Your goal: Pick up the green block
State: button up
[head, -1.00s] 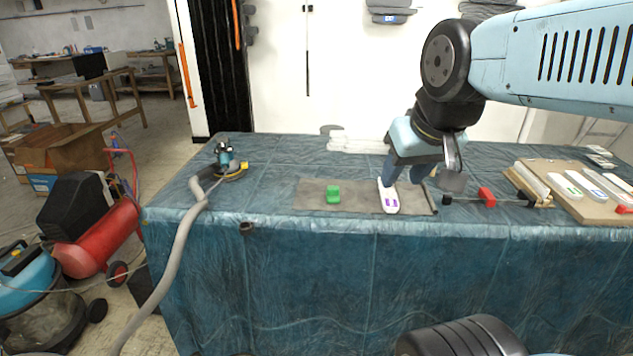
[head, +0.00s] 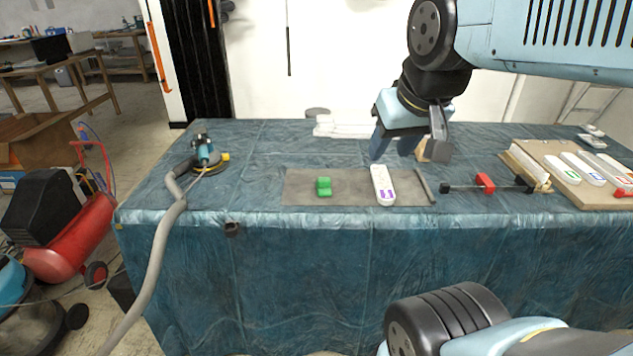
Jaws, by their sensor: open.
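The green block (head: 324,187) sits on the left half of a grey mat (head: 303,194) on the blue-covered table. My gripper (head: 393,158) is in the air to the right of the block and appears farther back, above the far end of a white strip with purple marks. Its fingers point down and are apart, with nothing seen between them. The gripper does not touch the green block.
The white strip (head: 382,186) lies on the mat right of the block. A dark bar clamp with a red part (head: 485,183) and a wooden board (head: 575,190) lie farther right. A sander (head: 205,155) with a grey hose (head: 165,250) stands left. The table (head: 255,150) is clear between sander and mat.

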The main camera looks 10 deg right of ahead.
aim_at(322, 184)
jog(key=u, duration=0.05)
jog(key=k, duration=1.05)
jog(key=z, duration=0.4)
jog(key=i, duration=1.65)
jog(key=u, duration=0.6)
